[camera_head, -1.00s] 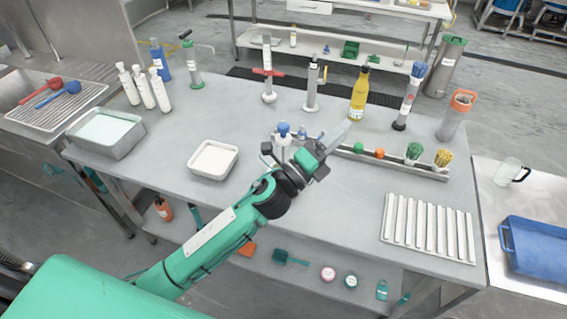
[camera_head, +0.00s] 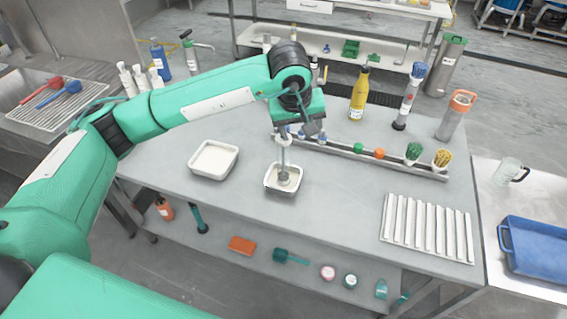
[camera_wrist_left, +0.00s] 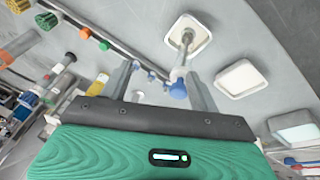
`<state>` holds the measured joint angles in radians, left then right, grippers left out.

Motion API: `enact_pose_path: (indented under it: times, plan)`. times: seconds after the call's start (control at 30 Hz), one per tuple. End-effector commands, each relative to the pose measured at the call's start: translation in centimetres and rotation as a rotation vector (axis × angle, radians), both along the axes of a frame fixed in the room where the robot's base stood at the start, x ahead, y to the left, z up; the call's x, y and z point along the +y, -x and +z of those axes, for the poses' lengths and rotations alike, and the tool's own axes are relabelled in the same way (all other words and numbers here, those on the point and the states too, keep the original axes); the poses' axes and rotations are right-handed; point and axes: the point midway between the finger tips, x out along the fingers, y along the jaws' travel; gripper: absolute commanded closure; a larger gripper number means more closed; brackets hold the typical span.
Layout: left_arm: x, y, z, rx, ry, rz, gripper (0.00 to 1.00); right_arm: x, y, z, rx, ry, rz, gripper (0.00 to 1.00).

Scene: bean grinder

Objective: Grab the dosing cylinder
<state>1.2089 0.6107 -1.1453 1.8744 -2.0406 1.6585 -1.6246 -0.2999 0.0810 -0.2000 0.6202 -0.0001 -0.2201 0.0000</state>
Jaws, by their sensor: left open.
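What looks like the dosing cylinder (camera_head: 284,168) is a slim, pale upright piece standing in a small white dish (camera_head: 269,186). In the head view its upper part is hidden by my gripper. In the left wrist view the cylinder (camera_wrist_left: 182,62) shows a blue top, and its foot is in the dish (camera_wrist_left: 205,27). My left gripper (camera_head: 297,131) is above the cylinder, pointing down. In the left wrist view its fingers (camera_wrist_left: 160,74) are apart, with the blue top nearer the right finger. I cannot tell whether they touch it. My right gripper is not in view.
A white tray (camera_head: 233,162) stands left of the dish. A long rail (camera_head: 400,168) behind holds brushes and coloured knobs. A yellow bottle (camera_head: 358,95) and upright tubes stand at the back. A ribbed white rack (camera_head: 425,230) lies right; the table between is clear.

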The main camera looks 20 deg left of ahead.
Motion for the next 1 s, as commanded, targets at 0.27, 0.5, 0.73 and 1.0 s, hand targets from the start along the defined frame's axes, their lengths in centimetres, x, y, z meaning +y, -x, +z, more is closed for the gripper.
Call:
enact_pose_path:
  times: [0.27, 0.5, 0.73, 1.0]
  plan:
    - [4.9, -1.9, 2.1, -0.067, -0.228, 0.017, 0.38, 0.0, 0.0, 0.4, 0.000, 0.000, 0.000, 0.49]
    - [5.5, -3.4, -1.8, -0.064, -0.228, 0.018, 0.38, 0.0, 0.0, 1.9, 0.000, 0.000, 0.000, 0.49]
    - [5.9, -4.6, -4.9, -0.068, -0.225, 0.016, 0.38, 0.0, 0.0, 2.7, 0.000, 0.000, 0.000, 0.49]
    - [6.0, -5.3, -6.6, -0.063, -0.225, 0.017, 0.38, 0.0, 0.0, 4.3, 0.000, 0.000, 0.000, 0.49]
